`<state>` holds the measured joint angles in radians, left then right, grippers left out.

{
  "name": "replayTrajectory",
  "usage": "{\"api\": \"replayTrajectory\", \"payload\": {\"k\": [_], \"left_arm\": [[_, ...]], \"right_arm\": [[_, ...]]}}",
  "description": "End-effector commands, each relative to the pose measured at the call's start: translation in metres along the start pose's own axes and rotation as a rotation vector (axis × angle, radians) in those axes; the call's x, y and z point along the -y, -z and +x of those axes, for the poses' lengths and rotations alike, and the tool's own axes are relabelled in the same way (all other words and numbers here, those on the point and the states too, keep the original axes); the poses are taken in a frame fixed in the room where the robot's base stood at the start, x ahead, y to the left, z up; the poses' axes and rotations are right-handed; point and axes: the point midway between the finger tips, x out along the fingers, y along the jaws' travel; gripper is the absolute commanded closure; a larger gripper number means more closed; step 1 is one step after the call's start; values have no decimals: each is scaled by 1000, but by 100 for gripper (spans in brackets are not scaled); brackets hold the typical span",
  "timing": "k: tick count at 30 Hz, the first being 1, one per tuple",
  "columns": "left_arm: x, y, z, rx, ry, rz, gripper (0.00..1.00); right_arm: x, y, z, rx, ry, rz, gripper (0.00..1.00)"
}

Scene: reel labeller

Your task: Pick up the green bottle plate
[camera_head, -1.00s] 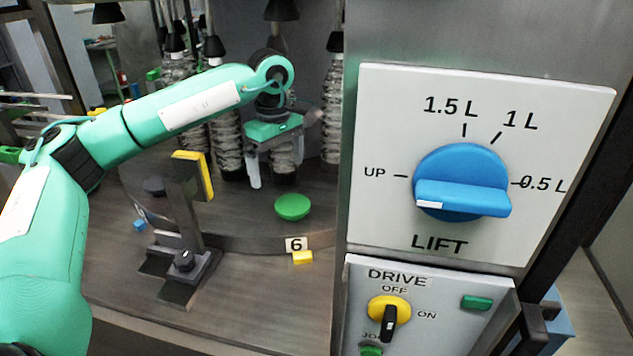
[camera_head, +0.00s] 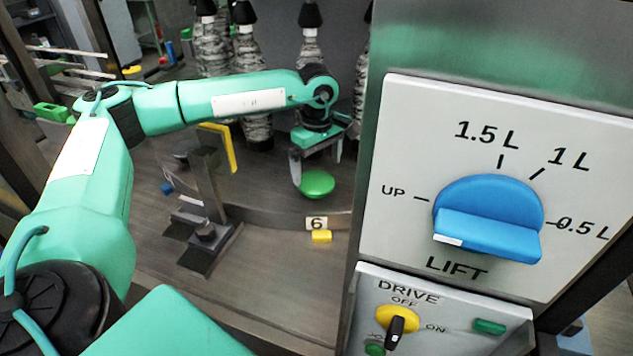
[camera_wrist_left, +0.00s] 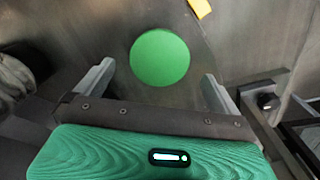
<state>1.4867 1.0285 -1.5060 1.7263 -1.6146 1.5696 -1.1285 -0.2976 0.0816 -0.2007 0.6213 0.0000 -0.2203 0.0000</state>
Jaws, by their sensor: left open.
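In the left wrist view the plate (camera_wrist_left: 160,57) shows as a full disc, ahead of and between the fingers. My left gripper (camera_head: 317,171) is open above the plate, pointing down, with one finger to each side in the picture. In the left wrist view my left gripper (camera_wrist_left: 154,80) has nothing between its fingers. I cannot tell the exact height left above the plate. My right gripper is not in view.
A yellow block (camera_head: 321,237) lies in front of the "6" tag (camera_head: 316,223). A dark bracket with a yellow pad (camera_head: 220,147) stands left of the plate. The control panel (camera_head: 420,280) with blue lift knob (camera_head: 487,218) stands right.

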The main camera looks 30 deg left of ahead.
Motion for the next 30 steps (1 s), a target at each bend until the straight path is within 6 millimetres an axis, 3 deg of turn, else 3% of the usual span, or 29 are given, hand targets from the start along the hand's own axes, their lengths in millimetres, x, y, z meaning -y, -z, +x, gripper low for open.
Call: {"api": "replayTrajectory", "payload": {"k": [6, 12, 18, 19, 26, 30], "left_arm": [[0, 0, 22, 0, 3, 0, 0], [0, 0, 44, -1, 2, -1, 0], [0, 0, 46, -1, 0, -1, 0], [0, 0, 46, 0, 0, -1, 2], [0, 0, 46, 0, 1, -1, 47], [0, 0, 45, 0, 0, -1, 47]], "right_arm": [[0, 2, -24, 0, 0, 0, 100], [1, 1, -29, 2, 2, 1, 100], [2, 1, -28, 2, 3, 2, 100], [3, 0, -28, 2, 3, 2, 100], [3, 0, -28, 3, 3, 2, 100], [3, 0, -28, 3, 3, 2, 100]]}}
